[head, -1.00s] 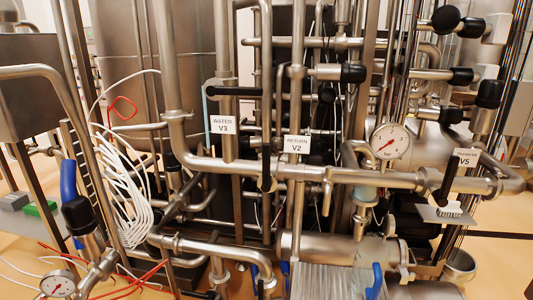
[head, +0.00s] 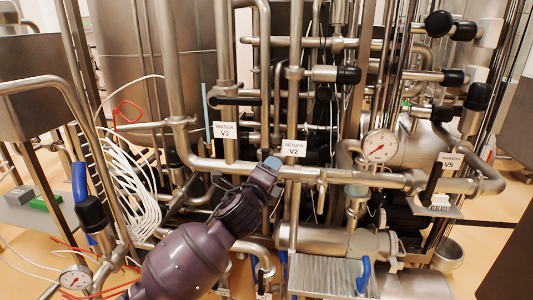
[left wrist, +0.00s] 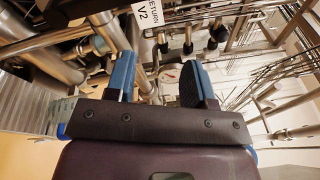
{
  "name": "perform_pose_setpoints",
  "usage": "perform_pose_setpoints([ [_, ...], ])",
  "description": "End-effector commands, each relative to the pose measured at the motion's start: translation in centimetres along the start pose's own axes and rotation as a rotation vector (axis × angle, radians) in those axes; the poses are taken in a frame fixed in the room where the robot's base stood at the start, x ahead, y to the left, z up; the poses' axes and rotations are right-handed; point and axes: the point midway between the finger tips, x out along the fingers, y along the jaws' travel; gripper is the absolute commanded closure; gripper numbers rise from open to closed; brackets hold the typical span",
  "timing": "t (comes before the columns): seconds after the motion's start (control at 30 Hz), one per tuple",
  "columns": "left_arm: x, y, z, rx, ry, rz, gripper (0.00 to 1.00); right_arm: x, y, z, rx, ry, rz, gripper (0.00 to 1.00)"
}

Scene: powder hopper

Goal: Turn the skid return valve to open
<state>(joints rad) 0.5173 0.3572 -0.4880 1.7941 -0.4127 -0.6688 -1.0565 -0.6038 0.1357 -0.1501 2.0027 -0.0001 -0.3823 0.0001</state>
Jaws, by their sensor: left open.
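The white "RETURN V2" tag (head: 293,148) hangs on a vertical pipe in the middle of the head view. It also shows at the top of the left wrist view (left wrist: 148,14).
The "WATER V3" tag (head: 226,130) with a black horizontal lever (head: 238,100) is at upper left. A pressure gauge (head: 379,146) and the "TRANSFER V5" tag (head: 450,160) are on the right. Steel pipes crowd around; a ribbed metal box (head: 320,275) stands below.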

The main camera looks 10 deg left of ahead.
Motion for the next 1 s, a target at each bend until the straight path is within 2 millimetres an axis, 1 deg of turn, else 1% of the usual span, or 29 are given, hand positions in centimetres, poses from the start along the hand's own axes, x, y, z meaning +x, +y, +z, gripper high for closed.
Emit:
perform_pose_setpoints([
  [0.03,0.4,-0.3,0.2,0.121,-0.015,0.007,0.51,-0.2,0.1,0.0,-0.001,-0.002,0.001,0.57],
  [0.07,0.6,-0.1,0.3,0.195,-0.025,0.016,0.51,-0.2,0.1,0.1,-0.001,-0.003,0.001,0.57],
  [0.1,0.7,0.2,0.4,0.291,-0.037,0.030,0.51,-0.3,0.1,0.2,-0.002,-0.004,0.001,0.57],
  [0.2,0.8,1.6,0.6,0.524,-0.060,0.075,0.51,-0.2,0.2,0.4,-0.004,-0.006,0.001,0.57],
  [0.3,0.8,2.5,0.9,0.741,-0.078,0.121,0.51,-0.2,0.2,0.7,-0.006,-0.008,0.001,0.57],
  [0.4,0.8,3.0,1.4,0.925,-0.091,0.159,0.51,-0.1,0.2,0.8,-0.007,-0.009,0.000,0.57],
  [0.5,0.8,3.1,1.8,1.063,-0.093,0.186,0.51,0.1,0.2,0.7,-0.008,-0.006,0.000,0.57],
  [0.6,0.7,3.2,1.8,1.148,-0.087,0.201,0.51,0.2,0.2,0.4,-0.009,0.000,-0.001,0.57],
  [0.77,1.0,3.2,1.9,1.200,-0.082,0.204,0.51,0.3,0.2,-0.2,-0.010,0.011,-0.002,0.57],
  [0.87,1.7,3.4,2.0,1.202,-0.081,0.206,0.51,0.4,0.2,-0.3,-0.010,0.015,-0.003,0.57],
  [1.0,3.4,3.6,2.3,1.201,-0.081,0.205,0.51,0.4,0.1,-0.3,-0.010,0.016,-0.002,0.57],
])
